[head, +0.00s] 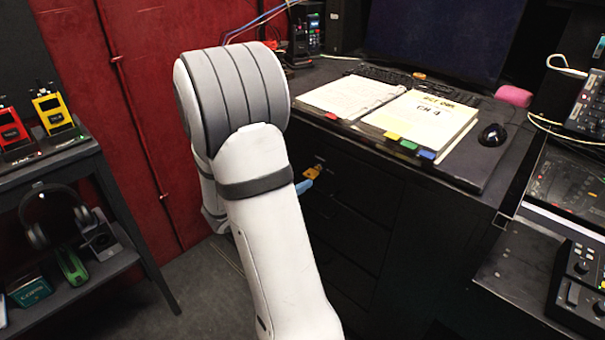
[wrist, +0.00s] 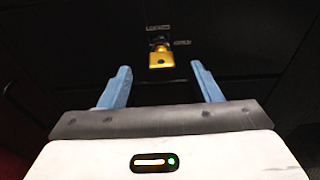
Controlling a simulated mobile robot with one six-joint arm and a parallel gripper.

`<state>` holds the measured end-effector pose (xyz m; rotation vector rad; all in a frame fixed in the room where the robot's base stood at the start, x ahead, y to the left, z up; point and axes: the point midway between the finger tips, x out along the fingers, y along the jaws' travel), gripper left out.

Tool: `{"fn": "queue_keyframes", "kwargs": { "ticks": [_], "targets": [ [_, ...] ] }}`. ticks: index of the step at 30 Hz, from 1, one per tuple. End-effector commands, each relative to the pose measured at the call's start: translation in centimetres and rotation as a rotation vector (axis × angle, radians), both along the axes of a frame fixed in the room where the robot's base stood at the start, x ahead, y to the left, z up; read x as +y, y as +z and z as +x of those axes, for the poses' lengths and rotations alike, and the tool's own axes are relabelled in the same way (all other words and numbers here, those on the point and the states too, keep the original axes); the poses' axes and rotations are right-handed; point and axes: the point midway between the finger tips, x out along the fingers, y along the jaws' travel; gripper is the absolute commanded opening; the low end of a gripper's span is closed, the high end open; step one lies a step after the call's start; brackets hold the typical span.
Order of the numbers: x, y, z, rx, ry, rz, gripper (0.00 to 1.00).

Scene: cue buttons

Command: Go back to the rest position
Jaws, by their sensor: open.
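My gripper (wrist: 160,84) is open in the wrist view, its two blue fingers apart with nothing between them. Beyond the fingertips, a yellow tag or padlock-like piece (wrist: 161,60) hangs at a lock on a dark drawer front. It also shows in the head view (head: 313,172), just beside the blue finger (head: 304,186). A gap appears between the fingers and the yellow piece in the wrist view. Most of my gripper is hidden behind my white arm in the head view.
A dark desk (head: 325,75) with papers (head: 350,95), a script (head: 425,118) and a mouse (head: 492,135) stands above the drawers. A shelf (head: 60,168) with radios and headphones (head: 55,220) stands left. Control gear (head: 583,275) sits at right. Some grey floor is clear.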

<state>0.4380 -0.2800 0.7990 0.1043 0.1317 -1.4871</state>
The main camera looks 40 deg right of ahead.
Motion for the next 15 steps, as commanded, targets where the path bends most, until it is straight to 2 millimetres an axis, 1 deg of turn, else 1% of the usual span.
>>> {"fn": "queue_keyframes", "kwargs": {
  "ticks": [1, 3, 6, 13, 15],
  "targets": [
    [0.8, 0.2, 0.0, 0.000, 0.004, 0.000, 0.58],
    [1.6, 0.3, -0.1, 0.000, 0.003, 0.000, 0.58],
    [2.2, 0.4, -0.2, 0.000, 0.001, 0.000, 0.58],
    [2.4, 0.4, -0.3, -0.002, -0.001, 0.001, 0.58],
    [2.5, 1.0, -0.6, -0.017, -0.016, 0.012, 0.58]
  ]
}}
